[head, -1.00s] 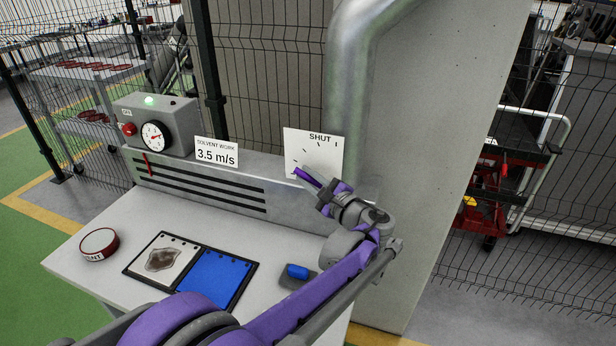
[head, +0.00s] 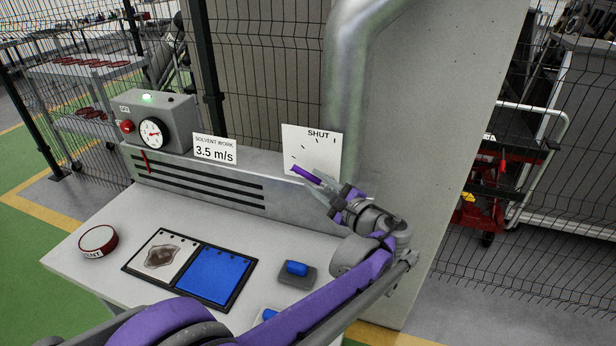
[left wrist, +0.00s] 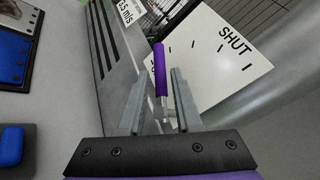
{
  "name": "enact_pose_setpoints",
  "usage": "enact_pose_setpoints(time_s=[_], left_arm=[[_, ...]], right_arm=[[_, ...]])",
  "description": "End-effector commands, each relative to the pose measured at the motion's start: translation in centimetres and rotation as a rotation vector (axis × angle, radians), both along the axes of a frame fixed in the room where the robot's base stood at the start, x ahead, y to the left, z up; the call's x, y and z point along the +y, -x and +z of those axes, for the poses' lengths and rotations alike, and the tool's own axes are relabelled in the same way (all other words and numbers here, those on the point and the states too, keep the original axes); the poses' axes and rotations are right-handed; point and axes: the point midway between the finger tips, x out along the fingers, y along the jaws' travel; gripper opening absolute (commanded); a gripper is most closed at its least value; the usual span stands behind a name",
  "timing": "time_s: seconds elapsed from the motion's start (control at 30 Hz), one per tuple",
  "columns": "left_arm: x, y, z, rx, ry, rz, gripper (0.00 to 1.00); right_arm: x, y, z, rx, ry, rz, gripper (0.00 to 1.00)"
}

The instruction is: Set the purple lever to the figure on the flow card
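The purple lever (head: 304,174) points up and left in front of a white scale plate (head: 312,143) marked SHUT with several ticks. The flow card (head: 215,149) reads SOLVENT WORK 3.5 m/s. My left gripper (head: 328,184) is at the lever. In the left wrist view its two fingers (left wrist: 160,95) are apart, with the lever (left wrist: 160,75) showing between them, and a gap shows on its left side. Contact with the right finger cannot be told. My right gripper is not in view.
A grey box with a dial gauge (head: 153,133), a red button and a lit green lamp stands at back left. A slotted grey duct (head: 200,180) runs along the bench. A round tin (head: 98,241), a framed tray (head: 222,275) and blue pieces (head: 297,268) lie in front.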

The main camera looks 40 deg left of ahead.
Motion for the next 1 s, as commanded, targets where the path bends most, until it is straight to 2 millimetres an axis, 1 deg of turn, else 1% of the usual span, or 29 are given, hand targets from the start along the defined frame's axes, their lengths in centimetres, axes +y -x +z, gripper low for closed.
enact_pose_setpoints(time_s=[0.03, 0.13, 0.2, 0.33, 0.5, 0.93, 1.0], left_arm=[[-1.2, 0.3, 0.0, 0.0, 0.001, -0.004, 0.33], [-3.1, 0.8, 0.1, 0.0, 0.001, -0.006, 0.33], [-4.1, 1.2, 0.2, 0.0, 0.001, -0.004, 0.33], [-5.4, 1.6, 0.3, 0.0, 0.0, -0.004, 0.33], [-6.0, 1.8, 0.3, 0.0, 0.0, 0.0, 0.33], [-5.9, 1.8, 0.3, 0.0, 0.0, 0.0, 0.33], [-5.8, 2.1, 0.2, -0.002, 0.016, 0.0, 0.33]], right_arm=[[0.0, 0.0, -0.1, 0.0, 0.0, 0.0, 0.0], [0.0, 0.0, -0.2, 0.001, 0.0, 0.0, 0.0], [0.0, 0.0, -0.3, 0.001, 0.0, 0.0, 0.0], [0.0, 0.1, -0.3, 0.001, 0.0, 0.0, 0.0], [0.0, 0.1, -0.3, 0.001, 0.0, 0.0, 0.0], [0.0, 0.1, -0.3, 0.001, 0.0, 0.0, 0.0], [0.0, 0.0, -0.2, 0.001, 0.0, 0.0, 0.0]])
